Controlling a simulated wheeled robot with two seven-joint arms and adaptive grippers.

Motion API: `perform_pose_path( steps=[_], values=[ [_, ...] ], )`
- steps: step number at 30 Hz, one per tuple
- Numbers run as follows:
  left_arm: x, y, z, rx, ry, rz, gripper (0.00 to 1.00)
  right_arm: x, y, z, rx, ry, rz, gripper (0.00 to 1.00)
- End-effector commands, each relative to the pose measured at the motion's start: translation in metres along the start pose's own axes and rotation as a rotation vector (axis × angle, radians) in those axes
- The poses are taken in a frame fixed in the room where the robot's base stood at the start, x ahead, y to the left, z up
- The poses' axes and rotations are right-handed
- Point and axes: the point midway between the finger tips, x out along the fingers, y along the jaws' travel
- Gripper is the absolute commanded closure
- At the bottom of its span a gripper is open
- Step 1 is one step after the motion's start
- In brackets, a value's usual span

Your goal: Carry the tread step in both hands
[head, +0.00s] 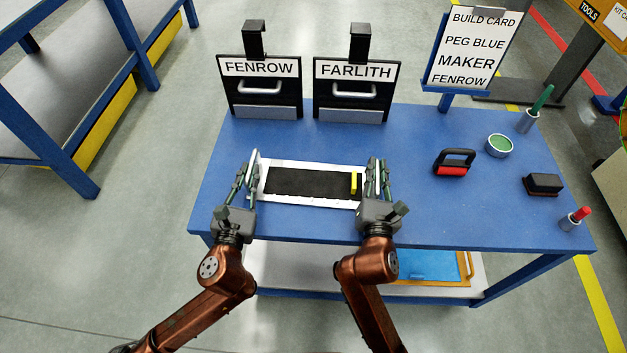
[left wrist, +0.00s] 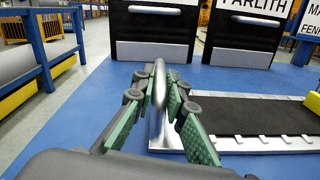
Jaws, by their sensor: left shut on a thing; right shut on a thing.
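The tread step (head: 305,184) is a flat silver-white frame with a black tread and a yellow bar near its right end. It is level over the front left of the blue table; I cannot tell if it touches the top. My left gripper (head: 252,170) is shut on the upright handle at its left end. The left wrist view shows this silver handle (left wrist: 158,118) between the green finger pads. My right gripper (head: 375,172) is shut on the right-end handle, which its fingers mostly hide.
Two black drawer-like units, FENROW (head: 258,88) and FARLITH (head: 352,90), stand behind the step on the blue table (head: 420,215). A build card (head: 471,46) stands at the back right. A red-black tool (head: 455,163), green tin (head: 499,146) and brush (head: 543,185) occupy the right side.

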Motion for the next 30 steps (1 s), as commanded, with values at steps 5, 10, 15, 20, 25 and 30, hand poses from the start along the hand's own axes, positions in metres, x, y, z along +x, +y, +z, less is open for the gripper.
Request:
perform_pose_path(
  steps=[5,10,15,20,25,30],
  values=[
    [0.0,-0.001,0.0,0.0,0.0,-0.002,1.0,0.0,0.0,0.0,0.001,0.001,-0.001,1.0],
    [0.0,-0.001,0.0,0.001,0.001,-0.002,1.0,0.0,-0.001,0.0,0.001,0.001,-0.001,1.0],
    [0.0,-0.001,-0.001,0.001,0.001,-0.002,1.0,0.0,-0.001,0.0,0.001,0.001,-0.001,1.0],
    [0.0,-0.001,-0.001,0.001,0.001,-0.003,1.0,0.0,-0.001,0.0,0.002,0.001,-0.001,1.0],
    [-0.001,-0.001,0.003,0.001,-0.005,-0.002,1.0,0.0,0.0,0.003,0.003,-0.005,0.0,1.0],
    [-0.002,0.001,0.011,0.002,-0.011,-0.002,1.0,-0.001,0.002,0.011,0.004,-0.01,0.002,1.0]
  ],
)
